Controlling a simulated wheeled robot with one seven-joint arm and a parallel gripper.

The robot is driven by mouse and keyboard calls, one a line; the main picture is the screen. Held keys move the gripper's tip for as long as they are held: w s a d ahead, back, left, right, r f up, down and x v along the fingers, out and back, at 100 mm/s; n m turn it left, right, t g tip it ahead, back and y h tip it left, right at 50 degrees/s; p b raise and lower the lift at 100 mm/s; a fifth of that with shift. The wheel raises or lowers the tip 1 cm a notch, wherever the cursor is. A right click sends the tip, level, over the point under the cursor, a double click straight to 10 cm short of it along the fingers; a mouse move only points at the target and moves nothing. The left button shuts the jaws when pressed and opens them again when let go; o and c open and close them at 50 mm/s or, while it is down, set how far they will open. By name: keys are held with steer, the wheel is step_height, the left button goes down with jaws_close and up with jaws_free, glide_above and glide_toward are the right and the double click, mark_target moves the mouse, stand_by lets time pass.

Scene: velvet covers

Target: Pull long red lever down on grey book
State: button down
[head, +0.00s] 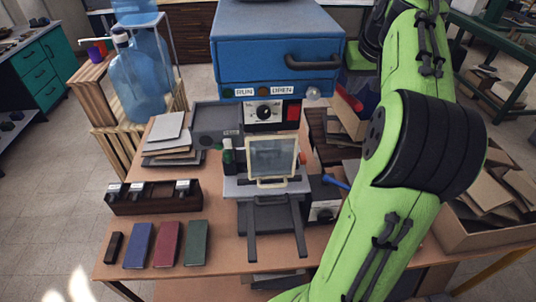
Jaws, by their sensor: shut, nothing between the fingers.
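A red bar (347,97), possibly the long red lever, slants down to the right beside the blue-topped machine (277,57). My arm partly covers the area just right of it. No book is clearly grey; flat grey sheets or covers (168,127) lie stacked at the table's left back. Several small books lie at the front left: a blue one (139,245), a dark red one (167,244) and a green one (197,243). A pale-framed plate (272,158) stands at the machine's front. My green arm crosses the right side; my gripper is not visible.
A dark rack (153,204) with metal-topped pieces stands on the wooden table (222,224). A blue-handled lever (335,182) sticks out right of the press. A box of cardboard (490,195) is at the right.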

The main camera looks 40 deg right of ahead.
steer(key=r+p, duration=0.2)
steer(key=r, duration=0.1)
steer(key=r+p, duration=0.2)
steer(key=p, duration=0.1)
steer(key=shift+w+d+r, duration=0.1)
steer(key=shift+w+r, duration=0.1)
steer(key=shift+r, duration=0.2)
step_height(320, 180, up, 4)
steer(key=p, duration=0.4)
steer(key=shift+f, duration=0.1)
steer(key=shift+f, duration=0.1)
